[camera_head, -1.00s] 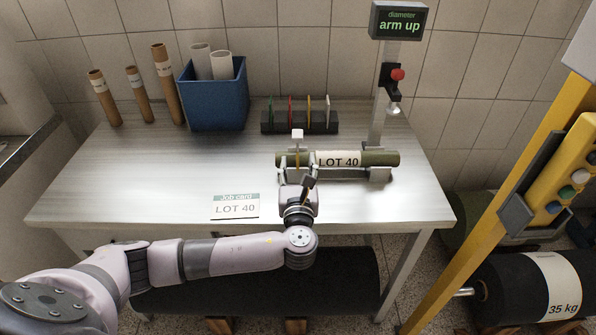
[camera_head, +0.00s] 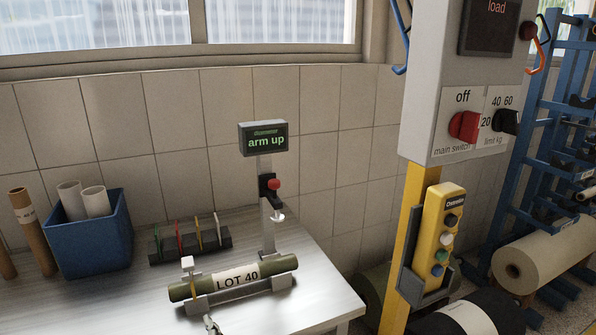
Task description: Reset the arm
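The diameter gauge stands at the back of the bench, with a display (camera_head: 263,138) reading "arm up". Below the display its post carries a red knob (camera_head: 274,184) and a small arm with a pale tip (camera_head: 277,216). The pale tip is above the green roll (camera_head: 186,292), apart from it. The roll is labelled "LOT 40" and lies in a grey cradle (camera_head: 258,286). A sliver of my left gripper (camera_head: 211,325) shows at the bottom edge, close to the cradle's front; its fingers are too cut off to read. My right gripper is out of view.
To the right are a yellow post with a switch box (camera_head: 440,90), a yellow pendant (camera_head: 443,235) and a blue rack (camera_head: 525,140).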

